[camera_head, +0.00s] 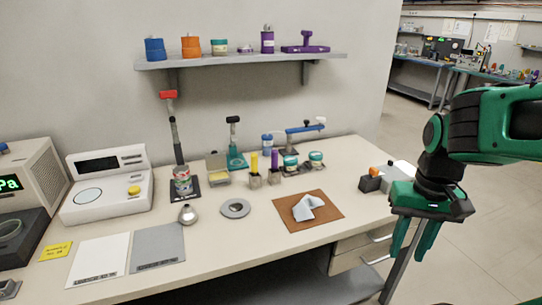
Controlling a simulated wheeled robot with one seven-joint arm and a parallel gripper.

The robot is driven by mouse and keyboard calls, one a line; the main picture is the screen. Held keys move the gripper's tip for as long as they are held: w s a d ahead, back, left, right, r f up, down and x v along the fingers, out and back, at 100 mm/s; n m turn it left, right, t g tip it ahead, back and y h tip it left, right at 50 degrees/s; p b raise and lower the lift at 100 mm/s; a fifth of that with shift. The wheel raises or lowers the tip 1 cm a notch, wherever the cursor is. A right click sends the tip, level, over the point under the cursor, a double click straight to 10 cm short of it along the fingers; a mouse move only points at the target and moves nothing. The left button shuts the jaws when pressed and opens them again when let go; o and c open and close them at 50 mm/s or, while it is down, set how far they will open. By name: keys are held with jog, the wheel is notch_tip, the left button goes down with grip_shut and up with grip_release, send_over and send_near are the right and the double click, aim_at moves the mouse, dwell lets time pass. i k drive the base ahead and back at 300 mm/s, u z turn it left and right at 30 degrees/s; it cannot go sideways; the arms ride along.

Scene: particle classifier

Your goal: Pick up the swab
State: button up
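A pale, crumpled, cloth-like piece (307,207) lies on a brown mat (325,220) near the front right of the bench; it may be the swab, but I cannot tell for sure. A yellow stick (254,162) and a purple stick (274,160) stand upright in small grey holders farther back. My gripper (408,253) hangs at the right, beyond the bench's right end, pointing down. Its two green fingers are apart with nothing between them. It is well to the right of the mat.
A grey and dark block with an orange top (374,172) stands on the bench's right end, near my gripper. A wall shelf (240,60) holds coloured containers. White and grey sheets lie front left.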

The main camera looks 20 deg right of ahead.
aim_at(253, 157)
jog(key=z, duration=0.05)
jog(key=i, duration=0.9)
jog(key=u, duration=0.1)
